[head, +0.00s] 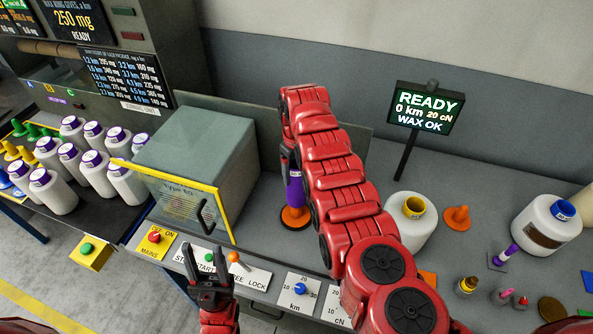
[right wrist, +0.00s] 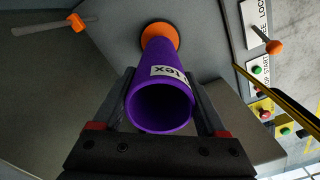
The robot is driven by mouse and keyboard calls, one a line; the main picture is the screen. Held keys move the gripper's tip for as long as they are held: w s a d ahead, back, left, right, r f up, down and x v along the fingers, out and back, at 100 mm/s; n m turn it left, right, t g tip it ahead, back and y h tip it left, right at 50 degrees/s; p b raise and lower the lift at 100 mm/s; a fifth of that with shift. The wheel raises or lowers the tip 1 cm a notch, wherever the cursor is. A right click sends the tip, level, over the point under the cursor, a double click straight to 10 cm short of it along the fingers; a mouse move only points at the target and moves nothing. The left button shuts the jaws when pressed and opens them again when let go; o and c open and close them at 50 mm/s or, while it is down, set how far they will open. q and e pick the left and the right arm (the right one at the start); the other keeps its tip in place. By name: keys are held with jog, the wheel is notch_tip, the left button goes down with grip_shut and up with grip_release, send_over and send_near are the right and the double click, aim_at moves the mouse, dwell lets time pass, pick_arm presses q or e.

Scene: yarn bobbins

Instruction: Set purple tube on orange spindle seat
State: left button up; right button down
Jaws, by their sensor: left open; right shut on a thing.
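The purple tube (head: 295,188) shows in the head view beside my right arm, standing above the orange spindle seat (head: 295,217). In the right wrist view the purple tube (right wrist: 160,95) has its open end toward the camera, and its far end meets or overlaps the orange seat (right wrist: 159,36). I cannot tell whether it is fully down on it. My right gripper (right wrist: 160,100) is shut on the tube, with a finger on each side; in the head view my arm hides most of it. My left gripper (head: 208,276) is open and empty in front of the button panel.
A grey box with a yellow-framed clear door (head: 180,195) stands left of the seat. Several white bobbins (head: 95,160) stand on a rack at left. A white cone with a yellow core (head: 412,215) and an orange peg (head: 457,218) stand right of my arm.

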jog(key=shift+f, duration=0.15)
jog(key=shift+f+b, duration=2.9)
jog(key=shift+f, duration=1.05)
grip_release()
jog(key=shift+r+b, duration=0.1)
jog(key=shift+b, duration=0.2)
